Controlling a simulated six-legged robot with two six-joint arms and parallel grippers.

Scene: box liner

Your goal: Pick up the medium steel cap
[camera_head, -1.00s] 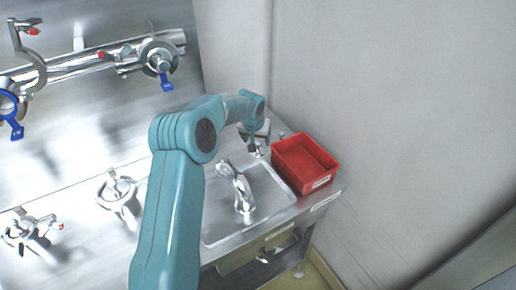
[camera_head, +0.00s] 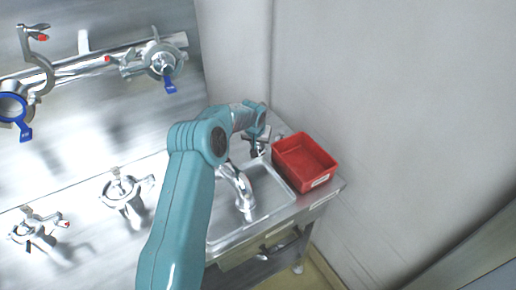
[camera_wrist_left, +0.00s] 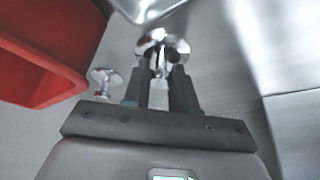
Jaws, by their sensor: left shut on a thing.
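My left gripper (camera_head: 257,151) is low over the back of the steel counter, between the sink and the corner. In the left wrist view, my left gripper (camera_wrist_left: 160,72) is shut on a shiny round steel cap (camera_wrist_left: 163,42), which I take for the medium one; the stem is between the fingers. A smaller steel cap (camera_wrist_left: 105,80) stands to the left of the fingers, apart from them. In the head view the held cap is mostly hidden by the gripper. I cannot tell whether it is lifted off the counter. My right gripper is not in view.
A red bin (camera_head: 304,160) stands on the counter just right of the gripper, close to it. Clamps and pipe fittings (camera_head: 125,195) are at the left. A wall rises behind the bin.

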